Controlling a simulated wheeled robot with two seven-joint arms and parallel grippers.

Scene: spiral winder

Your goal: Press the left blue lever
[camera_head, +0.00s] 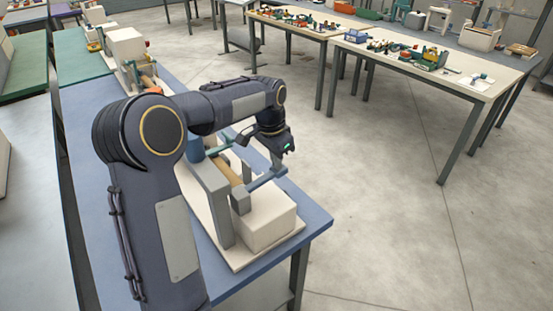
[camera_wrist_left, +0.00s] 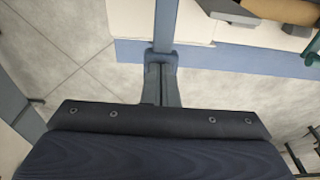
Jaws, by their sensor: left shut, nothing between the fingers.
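The winder has a light base with a beige block (camera_head: 268,222) and a tan roll (camera_head: 228,170). A blue lever (camera_head: 265,180) sticks out from its near end toward the right; it runs down from the top in the left wrist view (camera_wrist_left: 165,25). My left gripper (camera_head: 278,165) points down at the lever's outer end. Its fingers (camera_wrist_left: 162,75) are shut and empty, and line up with the lever's end block; I cannot tell whether they touch it. A green lever (camera_head: 220,145) lies farther back, partly behind my arm. My right gripper is not in view.
The winder stands on a blue table (camera_head: 318,222), whose right edge lies below the lever's end. Open floor (camera_head: 375,215) is to the right. Farther off, a table (camera_head: 470,83) holds tools and parts. My left arm hides part of the winder.

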